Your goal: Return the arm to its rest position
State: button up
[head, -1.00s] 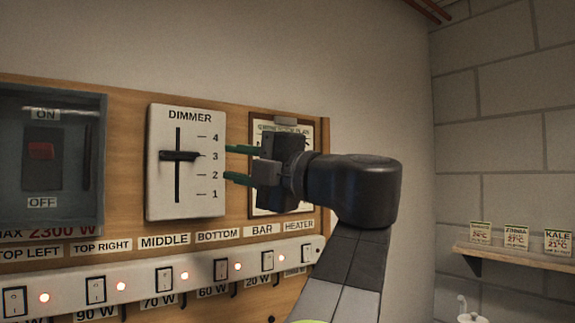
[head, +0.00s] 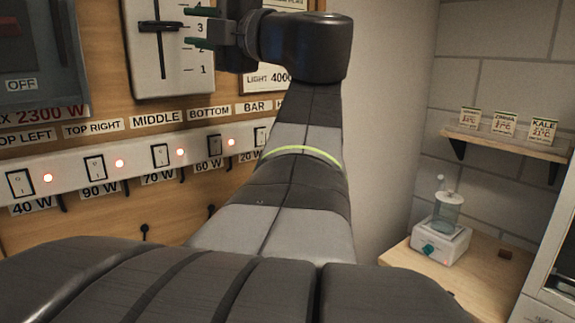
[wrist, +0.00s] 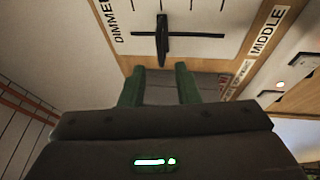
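My gripper (head: 191,28) is at the top of the head view, in front of the board and just right of the dimmer knob (head: 157,28). Its two green fingers are apart, with nothing visible between them. In the wrist view my gripper (wrist: 160,84) also shows open, its fingers pointing toward the dimmer (wrist: 205,18). The white dimmer plate (head: 140,75) is cut off at the top of the head view. Its knob stands at about 3. My arm stretches forward and up from the bottom of the head view.
A switch strip (head: 130,165) with several rocker switches and lit red lamps runs below the dimmer. A switch box (head: 40,60) is at the left. At the right are a shelf (head: 505,143) with seed packets and a table (head: 400,253) bearing a white device (head: 440,243).

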aim_at(168, 24)
jog(key=shift+p+x, duration=0.75)
jog(key=shift+x, duration=3.35)
